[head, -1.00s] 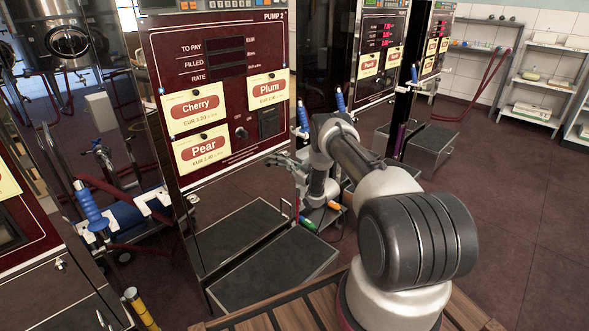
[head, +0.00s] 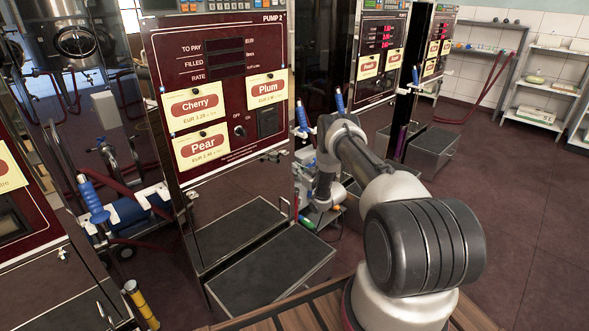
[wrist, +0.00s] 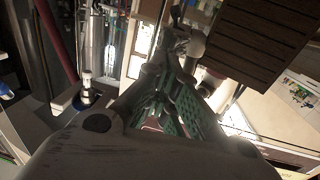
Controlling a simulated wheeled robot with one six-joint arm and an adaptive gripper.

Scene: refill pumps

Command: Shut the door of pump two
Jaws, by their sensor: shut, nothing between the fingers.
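Pump two (head: 222,90) stands left of centre in the head view, with a dark red panel and Cherry, Plum and Pear labels. Its lower front (head: 225,215) is mirror-like metal and reflects the step. A small upright handle (head: 284,207) shows near its right edge. I cannot tell whether this front is ajar. My arm reaches to the right side of the pump, with the wrist low beside its right edge. My gripper (wrist: 177,62) is shut and empty in the wrist view. In the head view its fingers are hard to make out.
A dark-topped step (head: 270,268) stands before pump two. Blue-handled nozzles (head: 302,118) hang at its right. A yellow-and-black post (head: 141,303) stands at lower left. More pumps (head: 380,50) and shelves (head: 540,80) are farther right. The floor at right is clear.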

